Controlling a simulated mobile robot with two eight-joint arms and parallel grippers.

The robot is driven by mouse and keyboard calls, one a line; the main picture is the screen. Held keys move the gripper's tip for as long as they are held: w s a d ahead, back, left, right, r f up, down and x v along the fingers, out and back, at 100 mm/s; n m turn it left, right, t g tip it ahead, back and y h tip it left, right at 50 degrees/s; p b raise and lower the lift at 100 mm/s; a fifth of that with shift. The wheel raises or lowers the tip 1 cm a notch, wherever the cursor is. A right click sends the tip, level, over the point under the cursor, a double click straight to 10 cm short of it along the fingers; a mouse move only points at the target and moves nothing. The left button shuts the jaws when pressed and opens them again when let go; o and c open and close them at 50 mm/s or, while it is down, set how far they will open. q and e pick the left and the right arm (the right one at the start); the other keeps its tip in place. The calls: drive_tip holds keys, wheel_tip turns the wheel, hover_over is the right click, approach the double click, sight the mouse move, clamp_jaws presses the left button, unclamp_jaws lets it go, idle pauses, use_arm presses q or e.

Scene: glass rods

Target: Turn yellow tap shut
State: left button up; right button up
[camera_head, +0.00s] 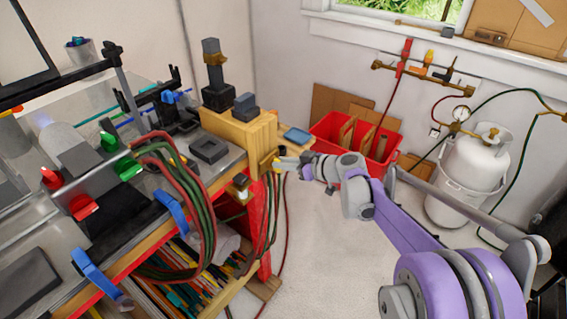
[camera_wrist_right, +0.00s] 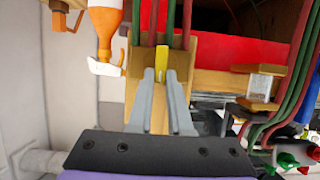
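A small yellow tap handle (camera_head: 276,163) sits at the right end of the workbench, beside the red and green hoses. In the right wrist view the yellow tap (camera_wrist_right: 162,60) stands upright on a wooden block, just beyond my fingertips. My right gripper (camera_head: 287,162) reaches in from the right and is close to the tap. In the right wrist view its two grey fingers (camera_wrist_right: 160,75) are apart, with the tap's near end in line with the gap. I cannot tell whether they touch it. My left gripper is not in view.
Red and green hoses (camera_head: 205,200) hang off the bench front. Red taps (camera_head: 82,206) and green taps (camera_head: 128,166) sit on the bench at left. A red crate (camera_head: 345,128), a white gas cylinder (camera_head: 470,160) and wall valves stand behind. The floor (camera_head: 320,260) is clear.

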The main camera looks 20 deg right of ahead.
drive_tip(key=shift+g, duration=0.3)
clamp_jaws()
drive_tip(key=m+y+b, duration=0.1)
drive_tip(key=m+y, duration=0.1)
drive_tip(key=m, duration=0.2)
drive_tip(key=w+d+f+m+y+b, duration=0.1)
drive_tip(key=m+y+b, duration=0.1)
drive_tip(key=m, duration=0.2)
drive_tip(key=f+m+g+y+b, duration=0.1)
drive_tip(key=m+y, duration=0.2)
drive_tip(key=m, duration=0.2)
drive_tip(key=shift+w+d+f+b, duration=0.2)
drive_tip(key=shift+d+b, duration=0.1)
drive_tip(key=shift+d, duration=0.1)
drive_tip(key=shift+m, duration=0.3)
drive_tip(key=o, duration=0.7)
unclamp_jaws()
drive_tip(key=shift+o, duration=0.2)
drive_tip(key=v, duration=1)
drive_tip(key=shift+d, duration=0.4)
